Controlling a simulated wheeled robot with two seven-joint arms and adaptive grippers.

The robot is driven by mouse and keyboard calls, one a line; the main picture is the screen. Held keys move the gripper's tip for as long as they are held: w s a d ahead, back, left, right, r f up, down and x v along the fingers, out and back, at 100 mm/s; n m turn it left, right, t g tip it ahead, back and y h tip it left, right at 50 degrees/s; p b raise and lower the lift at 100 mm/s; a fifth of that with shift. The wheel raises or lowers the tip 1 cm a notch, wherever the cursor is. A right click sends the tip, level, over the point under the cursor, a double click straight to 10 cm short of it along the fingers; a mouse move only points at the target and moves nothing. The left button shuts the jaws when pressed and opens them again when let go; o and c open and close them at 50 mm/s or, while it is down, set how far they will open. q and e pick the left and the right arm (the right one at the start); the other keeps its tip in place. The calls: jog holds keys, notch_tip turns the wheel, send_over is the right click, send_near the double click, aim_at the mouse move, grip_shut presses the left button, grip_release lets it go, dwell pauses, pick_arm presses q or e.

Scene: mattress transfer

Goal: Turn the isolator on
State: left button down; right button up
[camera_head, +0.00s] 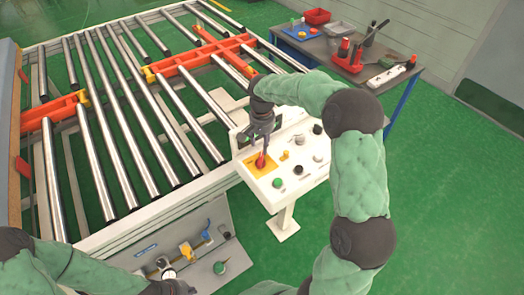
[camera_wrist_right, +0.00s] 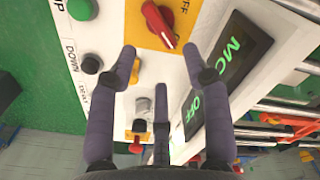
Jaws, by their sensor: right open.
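The isolator, a red rotary knob on a yellow plate (camera_head: 260,163), sits on the white control panel's left side. In the right wrist view the red isolator knob (camera_wrist_right: 158,25) lies beyond the fingertips, slanted across the plate near the word OFF. My right gripper (camera_head: 262,143) points down just above the isolator in the head view. Its dark fingers (camera_wrist_right: 160,62) are spread with nothing between them. My left arm shows at the bottom left of the head view; its dark end (camera_head: 172,287) is cut by the frame edge, so its fingers cannot be made out.
The white panel (camera_head: 309,178) also has black, green and grey knobs. A screen with green text (camera_wrist_right: 228,75) is beside the isolator. A roller conveyor (camera_head: 120,120) fills the left. A grey box with valves (camera_head: 205,250) is below. A tool table (camera_head: 350,75) stands behind.

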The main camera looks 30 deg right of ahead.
notch_tip(320, 180, up, 4)
jog(key=shift+f, duration=0.2)
dwell(0.5)
